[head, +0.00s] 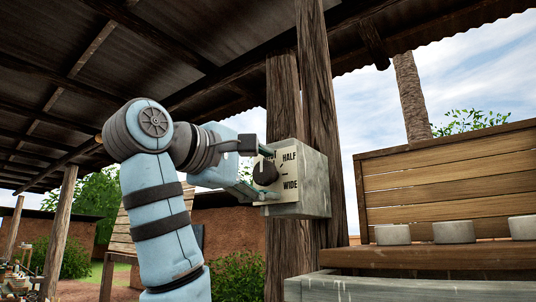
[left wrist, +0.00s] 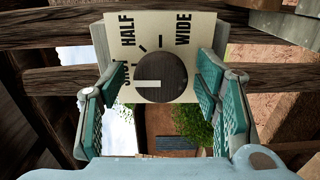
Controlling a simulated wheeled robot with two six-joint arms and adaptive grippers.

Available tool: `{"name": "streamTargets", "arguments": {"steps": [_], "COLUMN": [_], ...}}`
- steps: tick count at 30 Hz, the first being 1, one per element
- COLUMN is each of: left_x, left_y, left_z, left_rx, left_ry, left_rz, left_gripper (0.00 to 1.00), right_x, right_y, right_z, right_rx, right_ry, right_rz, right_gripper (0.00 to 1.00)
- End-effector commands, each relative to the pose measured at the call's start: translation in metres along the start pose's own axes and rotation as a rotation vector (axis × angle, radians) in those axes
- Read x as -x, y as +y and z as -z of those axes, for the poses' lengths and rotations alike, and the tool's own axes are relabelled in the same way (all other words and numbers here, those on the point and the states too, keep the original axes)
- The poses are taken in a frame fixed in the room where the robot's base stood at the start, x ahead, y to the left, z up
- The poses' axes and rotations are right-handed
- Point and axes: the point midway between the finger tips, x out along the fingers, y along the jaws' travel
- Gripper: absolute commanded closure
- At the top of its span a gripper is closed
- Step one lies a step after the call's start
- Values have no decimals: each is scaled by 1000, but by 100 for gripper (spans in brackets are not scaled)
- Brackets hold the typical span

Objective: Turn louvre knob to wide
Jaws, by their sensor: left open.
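The dark round louvre knob (head: 265,172) sits on a cream dial plate (head: 288,182) on a grey box (head: 315,178) fixed to a wooden post. The plate reads HALF and WIDE, with a partly hidden SHUT. In the left wrist view the knob (left wrist: 168,72) has a pale pointer mark on its left side, toward SHUT; WIDE is at the right. My left gripper (head: 257,172) is open at the plate, one finger above the knob and one below. In the left wrist view its fingers stand either side of the knob with gaps. My right gripper is out of view.
Dark wooden posts (head: 318,110) stand right behind the box. At the right, several pale round pots (head: 454,231) stand on a wooden shelf (head: 430,256) with a slatted back. A grey trough-like edge (head: 400,285) lies below. A low roof (head: 190,40) spans overhead.

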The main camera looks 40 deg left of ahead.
Motion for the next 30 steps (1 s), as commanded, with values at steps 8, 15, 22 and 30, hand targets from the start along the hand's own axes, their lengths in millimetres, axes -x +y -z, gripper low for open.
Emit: {"name": "streamTargets", "arguments": {"steps": [8, 15, 22, 30], "left_x": [-14, -13, -14, -14], "left_y": [-3, -3, -3, -4], "left_z": [0, 0, -3, 0], "left_rx": [0, 0, 0, -34], "left_ry": [1, 1, 0, 0], "left_rz": [0, 0, 1, 3], "left_gripper": [43, 62, 91, 91], "right_x": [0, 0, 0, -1], "right_y": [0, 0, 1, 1], "right_z": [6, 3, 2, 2], "right_rx": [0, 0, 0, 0], "right_ry": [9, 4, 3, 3], "right_rz": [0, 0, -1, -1], "right_gripper": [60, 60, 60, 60]}}
